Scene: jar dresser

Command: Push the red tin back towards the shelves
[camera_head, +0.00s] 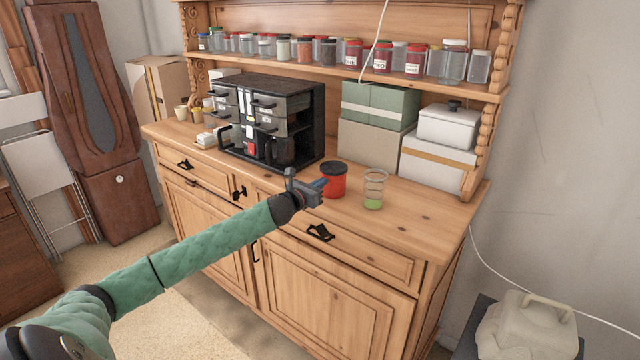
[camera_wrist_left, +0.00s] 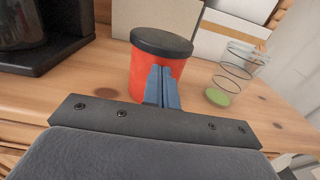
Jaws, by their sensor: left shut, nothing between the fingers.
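The red tin (camera_head: 335,184) with a black lid stands upright on the wooden dresser top (camera_head: 425,222), near its front edge. It also shows in the left wrist view (camera_wrist_left: 144,72), straight ahead of my fingers. My left gripper (camera_head: 322,185) is shut and empty, its blue fingertips (camera_wrist_left: 162,86) in front of the tin's near side. They overlap the tin in the picture; I cannot tell whether they touch it. The gripper hides part of the tin's front. My right gripper is in neither view.
A glass jar with green contents (camera_head: 374,190) stands just right of the tin. A black coffee machine (camera_head: 268,120) stands to the left. Green (camera_head: 376,106) and white boxes (camera_head: 436,162) stand behind, under a shelf of jars (camera_head: 350,66). A little bare wood lies behind the tin.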

